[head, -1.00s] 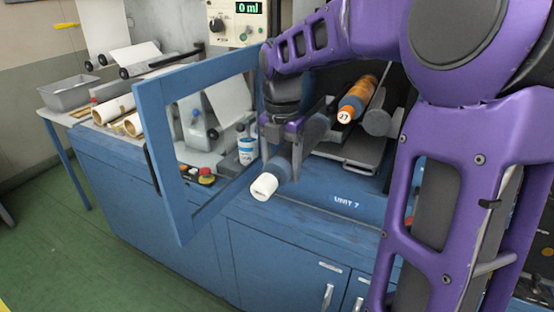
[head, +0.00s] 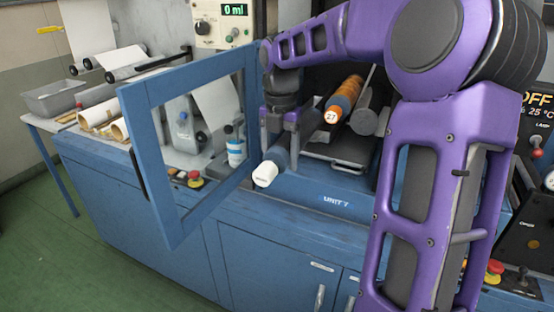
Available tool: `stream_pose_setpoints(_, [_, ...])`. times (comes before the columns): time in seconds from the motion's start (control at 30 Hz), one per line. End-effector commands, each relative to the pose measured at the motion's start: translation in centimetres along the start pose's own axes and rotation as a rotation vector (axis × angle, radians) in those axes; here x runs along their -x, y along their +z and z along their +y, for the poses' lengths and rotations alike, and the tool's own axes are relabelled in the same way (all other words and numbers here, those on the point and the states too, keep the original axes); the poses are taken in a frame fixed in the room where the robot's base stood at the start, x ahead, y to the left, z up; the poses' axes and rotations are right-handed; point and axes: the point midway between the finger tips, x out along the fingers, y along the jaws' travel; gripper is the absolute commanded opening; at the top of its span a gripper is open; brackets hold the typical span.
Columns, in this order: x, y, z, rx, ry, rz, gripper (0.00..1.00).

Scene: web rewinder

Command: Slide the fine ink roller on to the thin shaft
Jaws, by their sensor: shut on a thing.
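My gripper (head: 280,122) points down and is shut on a dark grey-blue roller (head: 279,152) with a white end cap. The cap faces the camera and carries a small print too small to read. The roller is held above the blue cabinet top, in front of the machine bay. Behind it to the right sits an orange roller (head: 346,95) with a white end marked 27. A grey cylinder (head: 366,118) lies beside the orange roller. I cannot tell which part is the thin shaft. The far end of the held roller is hidden by my gripper and arm.
An open blue framed door (head: 182,232) stands just left of the held roller. Behind it are a blue-and-white container (head: 236,150) and a red button (head: 195,183). A grey bin (head: 55,98) is at the far left. A control panel (head: 530,225) is at right.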

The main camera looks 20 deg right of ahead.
Motion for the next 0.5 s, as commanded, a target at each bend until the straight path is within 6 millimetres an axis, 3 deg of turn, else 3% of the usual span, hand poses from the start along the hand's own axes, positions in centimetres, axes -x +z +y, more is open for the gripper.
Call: stream_pose_setpoints(0.5, [0.1, 3.1, 0.0, 0.000, 0.001, -0.002, 0.03])
